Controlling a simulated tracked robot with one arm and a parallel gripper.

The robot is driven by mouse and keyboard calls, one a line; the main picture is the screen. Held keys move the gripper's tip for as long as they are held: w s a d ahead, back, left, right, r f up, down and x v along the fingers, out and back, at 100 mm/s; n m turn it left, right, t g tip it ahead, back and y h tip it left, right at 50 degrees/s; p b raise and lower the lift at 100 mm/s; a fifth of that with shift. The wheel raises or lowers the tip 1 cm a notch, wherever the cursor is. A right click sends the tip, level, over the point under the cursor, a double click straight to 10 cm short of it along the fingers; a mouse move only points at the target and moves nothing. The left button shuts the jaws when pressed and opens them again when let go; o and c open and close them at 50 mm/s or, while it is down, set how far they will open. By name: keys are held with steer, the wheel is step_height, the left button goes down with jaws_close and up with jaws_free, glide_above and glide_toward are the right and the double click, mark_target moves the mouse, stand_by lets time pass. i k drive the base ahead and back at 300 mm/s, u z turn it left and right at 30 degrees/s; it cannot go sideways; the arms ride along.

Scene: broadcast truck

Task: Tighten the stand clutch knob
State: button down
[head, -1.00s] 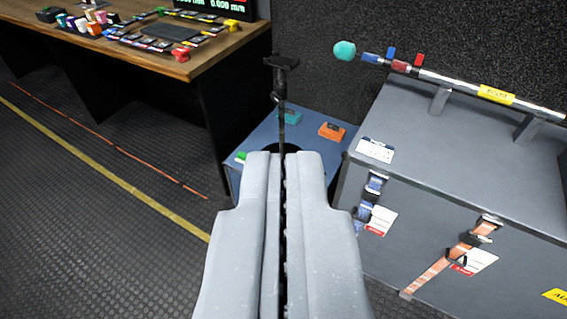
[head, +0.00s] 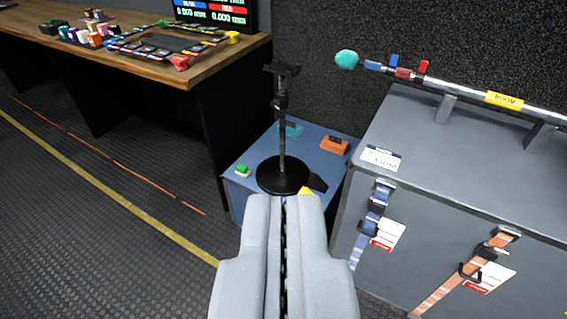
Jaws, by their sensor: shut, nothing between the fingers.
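A black stand (head: 282,125) with a round base (head: 270,178) stands upright on a blue box top. Its thin pole rises to a small black cradle at the top. A darker collar on the pole (head: 281,102) may be the clutch knob, but it is too small to tell. My gripper (head: 284,200) is shut and empty, in the lower middle of the head view. Its tips appear just below the stand's base in the picture and apart from the pole.
The blue box (head: 233,198) also bears a green block (head: 242,170), an orange block (head: 334,145) and a teal block (head: 291,129). A grey case (head: 450,150) with straps stands right, carrying a boom pole (head: 460,87). A wooden desk (head: 205,70) stands left; the floor at left is clear.

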mark_target(276, 104)
steer(key=u, duration=0.05)
steer(key=k, duration=0.65)
steer(key=u, duration=0.6)
steer(key=i, duration=2.2)
steer(key=z, duration=0.5)
